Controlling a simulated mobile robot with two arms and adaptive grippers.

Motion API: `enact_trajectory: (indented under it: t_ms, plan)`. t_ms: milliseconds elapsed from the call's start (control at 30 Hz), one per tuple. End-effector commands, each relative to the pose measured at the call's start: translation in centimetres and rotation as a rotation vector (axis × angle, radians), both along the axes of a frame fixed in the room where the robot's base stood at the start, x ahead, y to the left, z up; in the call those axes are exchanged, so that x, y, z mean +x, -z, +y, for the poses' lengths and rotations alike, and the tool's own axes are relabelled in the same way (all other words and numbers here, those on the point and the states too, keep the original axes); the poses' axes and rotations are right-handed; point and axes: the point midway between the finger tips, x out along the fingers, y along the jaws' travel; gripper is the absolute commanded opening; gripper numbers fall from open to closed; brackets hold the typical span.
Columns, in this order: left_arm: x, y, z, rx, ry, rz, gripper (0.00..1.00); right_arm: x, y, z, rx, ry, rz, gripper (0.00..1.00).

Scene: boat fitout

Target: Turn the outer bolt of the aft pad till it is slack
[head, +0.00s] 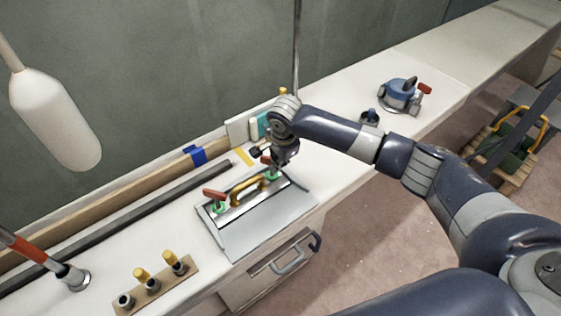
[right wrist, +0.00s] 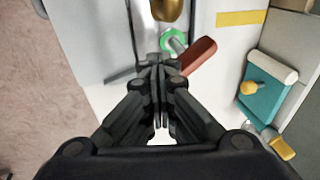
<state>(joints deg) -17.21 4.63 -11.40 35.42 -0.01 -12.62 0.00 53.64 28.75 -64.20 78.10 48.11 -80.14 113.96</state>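A flat grey metal plate (head: 255,226) lies on the white bench, with a brass handle (head: 247,189) standing on a silver strip. At the strip's left end is a green-ringed bolt (head: 219,208) with a red lever (head: 213,195). A second green ring (head: 272,175) is at the right end, partly hidden by my right gripper (head: 277,165). In the right wrist view, my right gripper's fingers (right wrist: 159,65) are together with no object visible between them, just short of this green ring (right wrist: 174,41) and its red lever (right wrist: 199,56). Contact cannot be told. My left gripper is not in view.
A wooden block with several dark sockets and yellow-topped pins (head: 152,287) stands at front left. A blue clamp-like device (head: 400,95) sits at the far right. A teal block (right wrist: 266,92) lies behind the plate. A drawer handle (head: 290,261) projects below the bench edge.

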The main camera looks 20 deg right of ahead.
Motion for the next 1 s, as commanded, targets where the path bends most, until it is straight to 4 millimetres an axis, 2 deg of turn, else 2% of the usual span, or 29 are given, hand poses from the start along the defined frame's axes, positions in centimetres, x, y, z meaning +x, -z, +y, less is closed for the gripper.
enact_trajectory:
  t_ms: [33, 333, 1000]
  plan:
    - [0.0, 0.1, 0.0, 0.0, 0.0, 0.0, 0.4, -0.5, 0.9, 0.0, -0.003, -0.001, 0.016, 0.0]
    - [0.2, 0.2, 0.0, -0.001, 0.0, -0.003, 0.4, -0.7, 1.2, 0.0, -0.004, -0.001, 0.023, 0.0]
    - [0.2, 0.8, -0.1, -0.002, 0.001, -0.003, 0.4, 1.0, 1.3, -0.2, -0.003, -0.002, 0.018, 0.0]
